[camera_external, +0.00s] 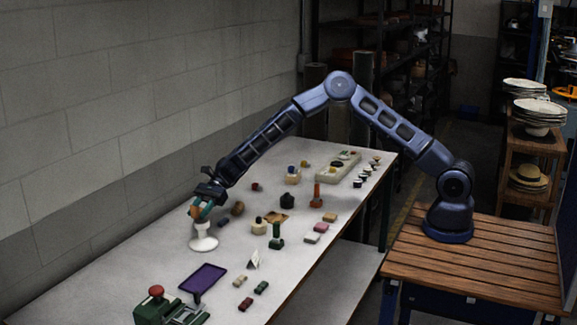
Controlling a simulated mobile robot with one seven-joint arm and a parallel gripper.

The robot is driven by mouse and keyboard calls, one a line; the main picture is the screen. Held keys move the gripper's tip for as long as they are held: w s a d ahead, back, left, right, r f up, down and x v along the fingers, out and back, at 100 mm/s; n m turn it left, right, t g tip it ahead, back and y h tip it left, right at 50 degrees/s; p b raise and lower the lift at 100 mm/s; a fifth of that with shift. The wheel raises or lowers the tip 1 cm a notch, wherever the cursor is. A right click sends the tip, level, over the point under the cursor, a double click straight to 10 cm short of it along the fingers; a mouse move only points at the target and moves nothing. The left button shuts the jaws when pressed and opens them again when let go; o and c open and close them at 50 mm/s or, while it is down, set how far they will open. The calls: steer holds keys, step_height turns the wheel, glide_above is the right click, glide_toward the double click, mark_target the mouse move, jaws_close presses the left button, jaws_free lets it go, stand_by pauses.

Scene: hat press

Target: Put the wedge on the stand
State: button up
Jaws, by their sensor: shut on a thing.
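My gripper (203,207) is at the far left end of my outstretched arm, pointing down. It is shut on a small orange-brown piece (195,211), which looks like the wedge, though its shape is mostly hidden by the fingers. A white stand (204,243) with a round base stands on the table directly below the gripper. The piece is at the top of this stand; I cannot tell whether it touches it.
The long grey table (150,262) holds many small items. A purple tray (203,279) and a green device with a red knob (156,291) are in front. A green post (276,236), an orange post (317,196) and small blocks (311,237) lie to the right. A wall is behind.

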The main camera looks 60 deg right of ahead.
steer(key=shift+f, duration=0.75)
steer(key=shift+f, duration=0.15)
steer(key=o, duration=1)
